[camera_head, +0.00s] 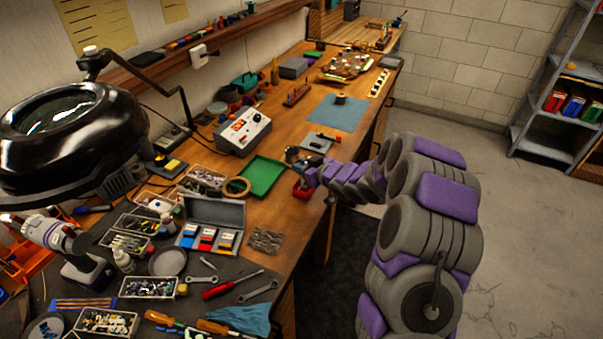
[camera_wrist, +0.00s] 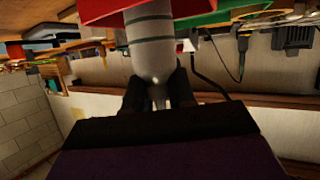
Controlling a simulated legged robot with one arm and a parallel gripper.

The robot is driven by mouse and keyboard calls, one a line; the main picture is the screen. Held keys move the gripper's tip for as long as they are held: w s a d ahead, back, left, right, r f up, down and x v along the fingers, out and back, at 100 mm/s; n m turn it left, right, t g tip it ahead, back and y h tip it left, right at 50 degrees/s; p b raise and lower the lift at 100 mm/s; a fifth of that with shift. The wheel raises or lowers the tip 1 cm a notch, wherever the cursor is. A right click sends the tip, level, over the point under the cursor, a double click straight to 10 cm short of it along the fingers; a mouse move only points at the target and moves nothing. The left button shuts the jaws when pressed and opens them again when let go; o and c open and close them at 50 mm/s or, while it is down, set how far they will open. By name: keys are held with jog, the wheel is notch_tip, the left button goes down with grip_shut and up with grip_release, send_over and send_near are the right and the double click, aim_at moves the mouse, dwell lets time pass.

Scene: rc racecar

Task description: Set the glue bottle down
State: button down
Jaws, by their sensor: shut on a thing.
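The glue bottle (camera_wrist: 150,42) is a pale grey cylinder with darker bands and a tapered end. In the wrist view, which is upside down, the two dark fingers of my gripper (camera_wrist: 158,88) are shut around its tapered end. The bottle's wide end points towards a red tray (camera_wrist: 100,10) at the top of the picture. I cannot tell whether they touch. In the head view my gripper (camera_head: 297,160) is over the bench's right edge, just above the small red tray (camera_head: 301,189). The bottle is too small and covered to make out there.
A green tray (camera_head: 262,176) lies just left of the red tray on the wooden bench (camera_head: 287,217). A tape roll (camera_head: 237,187), a grey power supply (camera_head: 243,131) and a blue mat (camera_head: 322,111) are nearby. Tools and parts boxes crowd the near end.

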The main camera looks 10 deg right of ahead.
jog(key=shift+d+f+b, duration=0.15)
jog(key=shift+f, duration=0.4)
jog(key=shift+d+f+b, duration=0.15)
jog(key=shift+f, duration=0.4)
jog(key=shift+r, duration=0.1)
jog(key=shift+a, duration=0.35)
jog(key=c, duration=1.2)
grip_release()
jog(key=shift+a, duration=0.15)
jog(key=shift+o, duration=1.3)
jog(key=shift+d, duration=0.35)
